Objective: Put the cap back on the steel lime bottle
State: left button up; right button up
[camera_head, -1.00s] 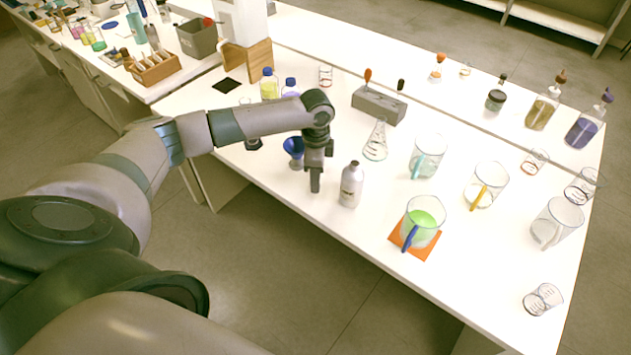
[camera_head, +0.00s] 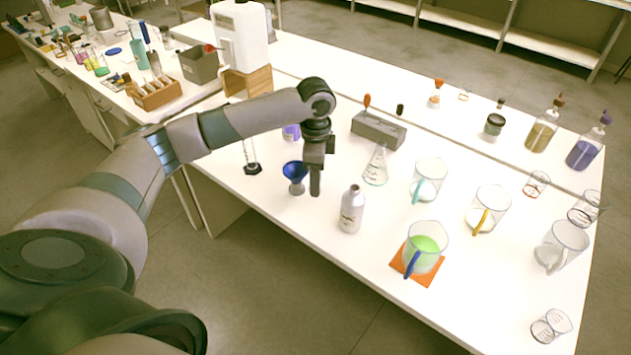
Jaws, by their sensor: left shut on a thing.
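The steel bottle (camera_head: 351,212) stands upright on the white bench in the middle of the head view. Its narrow neck shows bare on top, with no cap on it. My left gripper (camera_head: 315,190) points down, left of the bottle and apart from it in the picture. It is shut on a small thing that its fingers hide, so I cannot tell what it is. No loose cap shows beside the bottle. My right gripper is not in view.
A blue funnel (camera_head: 294,172) on a stand is close left of my gripper. A conical flask (camera_head: 376,166) and a grey block (camera_head: 379,130) stand behind the bottle. A beaker of green liquid (camera_head: 424,245) stands on an orange mat (camera_head: 432,275) to the right.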

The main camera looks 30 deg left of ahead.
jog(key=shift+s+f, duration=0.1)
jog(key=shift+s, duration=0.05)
